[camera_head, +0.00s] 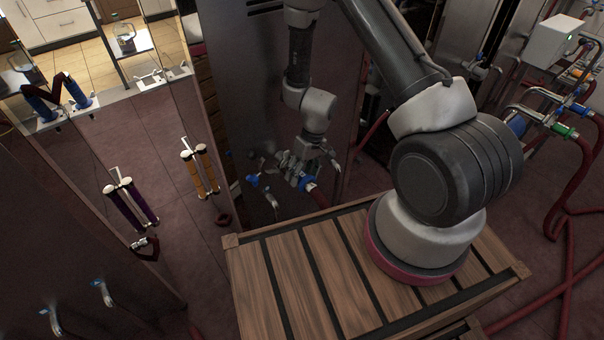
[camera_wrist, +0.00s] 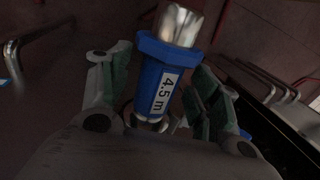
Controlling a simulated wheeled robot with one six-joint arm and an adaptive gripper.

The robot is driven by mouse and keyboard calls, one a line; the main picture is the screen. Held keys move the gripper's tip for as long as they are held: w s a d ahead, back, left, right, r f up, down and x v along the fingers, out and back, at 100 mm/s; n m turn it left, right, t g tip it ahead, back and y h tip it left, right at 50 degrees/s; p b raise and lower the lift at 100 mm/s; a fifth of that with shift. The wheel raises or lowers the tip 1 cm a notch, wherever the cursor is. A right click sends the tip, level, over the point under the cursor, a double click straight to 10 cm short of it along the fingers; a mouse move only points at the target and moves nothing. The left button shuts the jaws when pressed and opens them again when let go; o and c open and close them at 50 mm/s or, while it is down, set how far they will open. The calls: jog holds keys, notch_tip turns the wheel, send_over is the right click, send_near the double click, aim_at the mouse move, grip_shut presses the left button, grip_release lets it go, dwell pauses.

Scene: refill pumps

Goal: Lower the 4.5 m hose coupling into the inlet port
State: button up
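The 4.5 m hose coupling (camera_wrist: 158,85) is a blue hexagonal body with a white "4.5 m" label and a shiny metal end (camera_wrist: 178,25). The fingers partly hide the coupling there. I cannot make out the inlet port in either view.
A blue-handled valve and pipe (camera_head: 270,200) stand just left of my gripper. A slatted wooden platform (camera_head: 300,275) lies in front. Bent metal pipes (camera_wrist: 265,82) show at right in the wrist view. Red hoses (camera_head: 575,195) and valves fill the right side. Floor at left is partly clear.

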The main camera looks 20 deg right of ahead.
jog(key=v, duration=1.2)
jog(key=s+d+r+m+t+h, duration=0.1)
jog(key=s+d+r, duration=0.3)
jog(key=r, duration=0.7)
jog(key=s+d+r+m+t+h, duration=0.1)
jog(key=s+d+r, duration=0.3)
jog(key=s+r, duration=0.5)
jog(key=s+d+r+m+t, duration=0.1)
jog(key=s+d+r+t, duration=0.2)
jog(key=s+r, duration=0.4)
notch_tip(320, 180, up, 8)
jog(key=shift+d+m+h, duration=0.3)
jog(key=shift+d+h, duration=0.1)
jog(key=shift+d, duration=0.1)
